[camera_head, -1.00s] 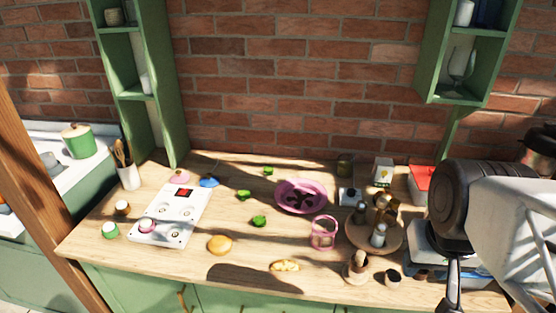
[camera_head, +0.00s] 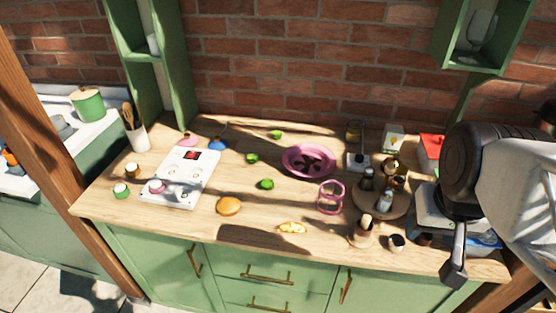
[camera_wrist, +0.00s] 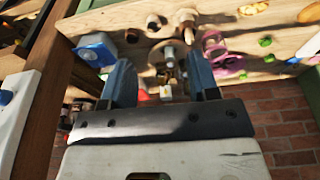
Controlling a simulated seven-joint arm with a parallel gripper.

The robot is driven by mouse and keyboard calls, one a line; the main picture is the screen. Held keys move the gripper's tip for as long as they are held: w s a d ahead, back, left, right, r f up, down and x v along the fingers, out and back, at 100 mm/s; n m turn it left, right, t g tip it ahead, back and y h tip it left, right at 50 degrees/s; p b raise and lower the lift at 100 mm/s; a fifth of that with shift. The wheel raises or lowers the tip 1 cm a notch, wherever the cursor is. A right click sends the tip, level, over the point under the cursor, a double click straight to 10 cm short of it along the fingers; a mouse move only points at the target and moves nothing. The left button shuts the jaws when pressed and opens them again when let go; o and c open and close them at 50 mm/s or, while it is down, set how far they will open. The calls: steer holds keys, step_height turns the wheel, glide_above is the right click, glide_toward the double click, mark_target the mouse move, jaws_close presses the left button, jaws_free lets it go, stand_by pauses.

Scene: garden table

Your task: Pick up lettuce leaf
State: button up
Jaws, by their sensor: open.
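Three small green leafy pieces, which look like lettuce, lie apart on the wooden tabletop in the head view. One piece is at the back (camera_head: 276,134), one in the middle (camera_head: 252,157) and one nearer the front (camera_head: 266,184). Green bits also show at the upper right of the wrist view (camera_wrist: 265,42). My gripper (camera_head: 455,268) is at the right, over the table's front right edge, well away from the leaves. In the wrist view its two blue-grey fingers (camera_wrist: 161,68) stand apart with nothing between them.
A pink bowl (camera_head: 308,160), a pink basket (camera_head: 331,198) and a round wooden tray (camera_head: 382,202) of bottles stand between my gripper and the leaves. An orange bun (camera_head: 229,206) and a yellow item (camera_head: 292,228) lie in front.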

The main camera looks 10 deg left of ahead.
steer(key=shift+o, duration=1.1)
steer(key=n+g, duration=0.3)
steer(key=n, duration=1.7)
glide_above(267, 182)
steer(key=f, duration=1.8)
steer(key=shift+d, duration=0.25)
steer(key=shift+a+f, duration=0.2)
steer(key=shift+a, duration=0.05)
